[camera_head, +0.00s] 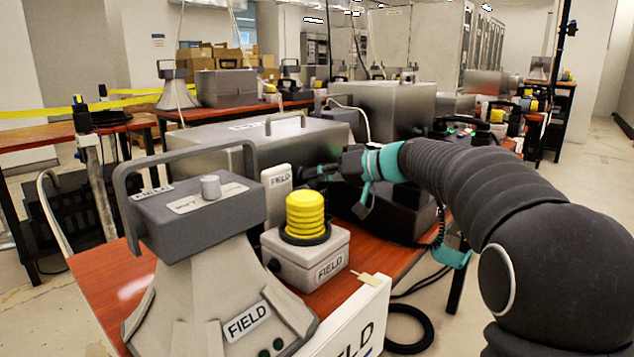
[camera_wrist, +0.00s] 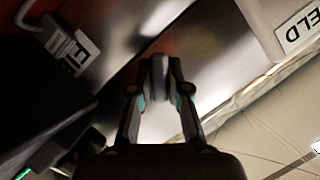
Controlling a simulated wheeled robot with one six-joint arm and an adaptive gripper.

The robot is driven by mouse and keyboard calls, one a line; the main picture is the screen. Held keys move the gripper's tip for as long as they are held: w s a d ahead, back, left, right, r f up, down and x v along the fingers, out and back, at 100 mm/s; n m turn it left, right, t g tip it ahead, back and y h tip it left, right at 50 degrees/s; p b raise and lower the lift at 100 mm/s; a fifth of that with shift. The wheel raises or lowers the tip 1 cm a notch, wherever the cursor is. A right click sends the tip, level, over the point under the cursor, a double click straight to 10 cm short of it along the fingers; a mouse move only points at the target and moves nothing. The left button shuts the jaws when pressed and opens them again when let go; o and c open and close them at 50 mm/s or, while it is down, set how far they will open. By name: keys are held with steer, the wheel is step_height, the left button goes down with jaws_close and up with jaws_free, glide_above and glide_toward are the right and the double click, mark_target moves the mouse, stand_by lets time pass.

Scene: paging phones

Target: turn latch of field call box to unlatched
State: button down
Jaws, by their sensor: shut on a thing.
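A large grey metal box (camera_head: 225,143) with a handle on its lid stands on the red-brown table, behind the FIELD-labelled units. I take it to be the field call box, but its label is hard to read. My gripper (camera_head: 318,173) is at the right end of this box, beside a small upright FIELD-labelled unit (camera_head: 278,187). In the wrist view my gripper (camera_wrist: 160,85) is shut on a small grey rounded piece (camera_wrist: 159,68), which looks like the latch. A metal surface (camera_wrist: 205,65) lies behind it. The latch's angle cannot be told.
A FIELD horn unit (camera_head: 205,225) stands at the front left. A yellow beacon on a light base (camera_head: 306,255) stands near my gripper. A dark device (camera_head: 395,217) sits under my wrist. More grey boxes (camera_head: 385,105) stand behind. Cables hang by the table's right edge.

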steer(key=shift+f+m+g+y, duration=0.1)
steer(key=shift+m+g+y, duration=0.25)
steer(key=shift+m, duration=0.55)
steer(key=shift+b, duration=0.3)
steer(key=c, duration=1.1)
jaws_free()
steer(key=v, duration=1.2)
steer(key=shift+d+f, duration=0.1)
steer(key=shift+f, duration=0.05)
